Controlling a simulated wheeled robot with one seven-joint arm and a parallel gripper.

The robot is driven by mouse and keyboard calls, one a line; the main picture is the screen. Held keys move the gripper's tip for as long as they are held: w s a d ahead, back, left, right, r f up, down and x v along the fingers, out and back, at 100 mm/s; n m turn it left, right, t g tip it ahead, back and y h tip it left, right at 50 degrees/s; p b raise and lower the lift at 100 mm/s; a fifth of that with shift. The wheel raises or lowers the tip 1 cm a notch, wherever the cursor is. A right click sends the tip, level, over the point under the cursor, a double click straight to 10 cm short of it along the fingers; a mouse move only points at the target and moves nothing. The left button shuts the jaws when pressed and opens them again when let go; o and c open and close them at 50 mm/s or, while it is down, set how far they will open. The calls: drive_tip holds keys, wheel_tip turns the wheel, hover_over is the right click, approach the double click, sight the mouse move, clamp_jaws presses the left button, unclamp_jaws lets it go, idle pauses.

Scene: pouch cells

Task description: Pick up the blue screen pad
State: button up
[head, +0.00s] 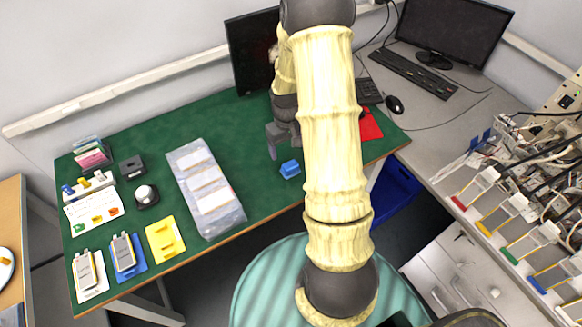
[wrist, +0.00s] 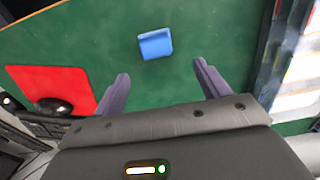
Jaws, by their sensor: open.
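The blue screen pad (head: 290,169) is a small blue block lying on the green table (head: 240,130), right of the middle. In the wrist view the blue screen pad (wrist: 155,43) lies beyond my fingertips, roughly centred between them. My gripper (head: 279,140) is over the table, just behind and left of the pad in the head view, and partly hidden by my arm. In the wrist view my gripper (wrist: 161,70) has its two fingers wide apart with nothing between them.
A plastic-wrapped pack (head: 206,188) lies left of the pad. A monitor (head: 251,48) stands at the back edge. The table around the pad is clear.

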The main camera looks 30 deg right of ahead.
hover_over(289, 163)
drive_tip(key=f, duration=0.4)
drive_tip(key=shift+s+a+f, duration=0.1)
drive_tip(key=shift+s+a, duration=0.1)
drive_tip(key=shift+a, duration=0.15)
drive_tip(key=shift+f, duration=0.1)
drive_tip(key=shift+w+d+f+p, duration=0.15)
drive_tip(key=shift+f+p, duration=0.2)
drive_tip(key=shift+f, duration=0.5)
drive_tip(key=shift+w+d+f+p, duration=0.1)
drive_tip(key=shift+f+p, duration=0.3)
drive_tip(key=shift+f, duration=0.45)
drive_tip(key=shift+w+d+f+p, duration=0.15)
drive_tip(key=shift+f+p, duration=0.2)
drive_tip(key=shift+f, duration=0.5)
drive_tip(key=shift+s, duration=0.1)
drive_tip(key=c, duration=1)
